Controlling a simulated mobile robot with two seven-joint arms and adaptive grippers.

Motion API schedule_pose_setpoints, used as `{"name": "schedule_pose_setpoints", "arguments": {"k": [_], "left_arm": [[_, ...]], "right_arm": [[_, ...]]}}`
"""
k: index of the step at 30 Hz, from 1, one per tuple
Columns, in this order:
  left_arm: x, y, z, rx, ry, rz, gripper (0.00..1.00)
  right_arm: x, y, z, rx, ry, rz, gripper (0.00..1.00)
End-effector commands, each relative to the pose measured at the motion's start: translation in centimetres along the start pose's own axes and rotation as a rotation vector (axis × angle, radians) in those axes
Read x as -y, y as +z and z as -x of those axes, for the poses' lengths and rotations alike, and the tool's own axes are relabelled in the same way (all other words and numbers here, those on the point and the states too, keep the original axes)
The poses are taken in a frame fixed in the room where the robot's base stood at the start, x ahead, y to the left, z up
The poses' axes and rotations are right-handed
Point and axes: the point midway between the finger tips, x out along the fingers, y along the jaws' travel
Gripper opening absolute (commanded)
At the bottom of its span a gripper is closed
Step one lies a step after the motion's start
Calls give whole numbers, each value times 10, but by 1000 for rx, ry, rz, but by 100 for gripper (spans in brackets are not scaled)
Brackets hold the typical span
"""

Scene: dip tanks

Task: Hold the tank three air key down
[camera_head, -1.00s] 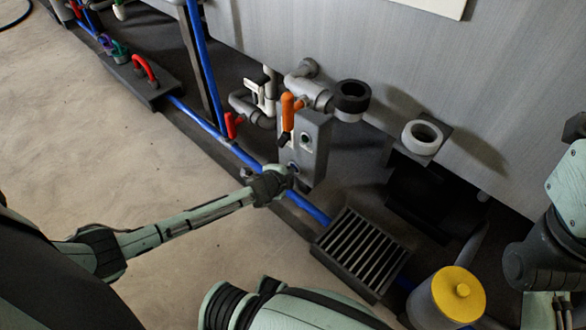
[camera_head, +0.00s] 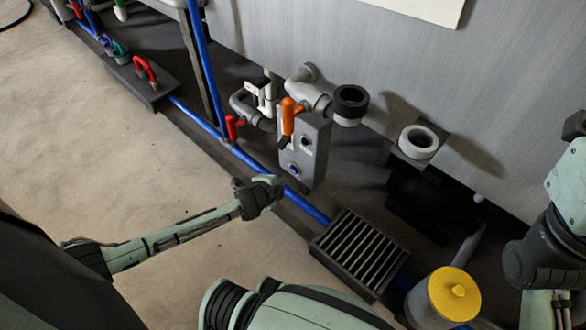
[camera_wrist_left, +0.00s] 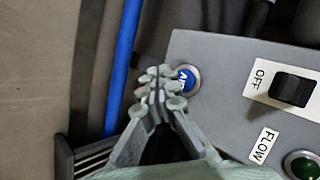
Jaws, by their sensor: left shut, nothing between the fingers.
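The grey control box (camera_head: 315,152) stands below the tank wall. The fingertips partly cover the key in the wrist view. My left gripper (camera_head: 275,186) is shut and empty. In the wrist view its fingertips (camera_wrist_left: 160,88) appear just left of the key. In the head view they are a little apart from the box, to its lower left. My right gripper is not in view. I cannot read a tank number.
The box also has a black switch (camera_wrist_left: 292,88) marked OFF and a green FLOW button (camera_wrist_left: 304,165). A blue pipe (camera_head: 244,157) runs along the floor past a slatted grate (camera_head: 357,252). Bare floor (camera_head: 90,150) is left.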

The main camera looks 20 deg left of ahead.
Motion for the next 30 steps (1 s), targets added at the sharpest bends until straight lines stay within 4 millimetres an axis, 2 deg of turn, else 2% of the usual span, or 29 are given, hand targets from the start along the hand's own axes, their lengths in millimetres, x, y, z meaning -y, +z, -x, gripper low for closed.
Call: {"name": "schedule_pose_setpoints", "arguments": {"k": [9,30], "left_arm": [[-13,14,20,0,0,0,0],[-15,15,21,-1,0,0,0]], "right_arm": [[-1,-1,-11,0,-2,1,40],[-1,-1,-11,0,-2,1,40]]}}
